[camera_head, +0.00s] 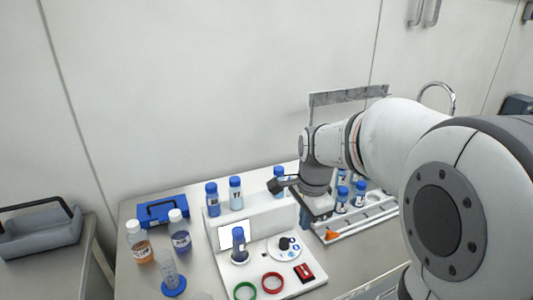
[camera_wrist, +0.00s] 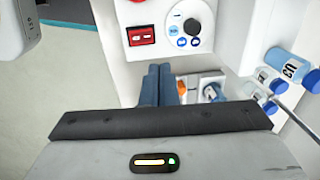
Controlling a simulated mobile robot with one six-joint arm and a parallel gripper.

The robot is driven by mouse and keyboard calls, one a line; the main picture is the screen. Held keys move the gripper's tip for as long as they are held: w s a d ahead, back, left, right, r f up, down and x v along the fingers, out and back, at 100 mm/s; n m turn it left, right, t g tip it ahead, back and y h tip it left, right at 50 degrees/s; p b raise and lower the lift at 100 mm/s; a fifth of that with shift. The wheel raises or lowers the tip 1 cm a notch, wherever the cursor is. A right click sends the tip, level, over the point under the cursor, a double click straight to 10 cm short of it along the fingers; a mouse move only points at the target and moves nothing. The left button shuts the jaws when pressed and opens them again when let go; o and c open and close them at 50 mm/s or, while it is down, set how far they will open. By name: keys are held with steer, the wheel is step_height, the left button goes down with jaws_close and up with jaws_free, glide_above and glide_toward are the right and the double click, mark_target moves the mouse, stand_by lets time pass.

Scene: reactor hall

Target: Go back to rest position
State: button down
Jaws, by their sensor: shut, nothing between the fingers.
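My gripper shows in the wrist view (camera_wrist: 159,72), its two blue-grey fingers side by side and shut with nothing between them. In the head view my arm reaches in from the right and its wrist points down over the right part of the bench. The fingertips are hard to make out there. The gripper is beside the white instrument station (camera_head: 258,220), near a white rack (camera_head: 358,222) with blue-capped bottles. In the wrist view, the station's red switch (camera_wrist: 141,36) and round dial (camera_wrist: 192,25) lie beyond the fingers.
Blue-capped bottles (camera_head: 236,193) stand on the station. A bottle (camera_head: 239,245) stands before its screen. White-capped bottles (camera_head: 139,241), a cylinder (camera_head: 170,272) and a blue box (camera_head: 162,211) are at left. A grey tray (camera_head: 39,232) sits on another table. Above the bench is free room.

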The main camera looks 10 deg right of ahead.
steer(key=s+n+t, duration=0.1)
steer(key=s+n, duration=1.3)
steer(key=s, duration=0.1)
steer(key=shift+a+r+n+t, duration=0.25)
steer(key=shift+a+n+t, duration=0.05)
steer(key=shift+a+t, duration=0.1)
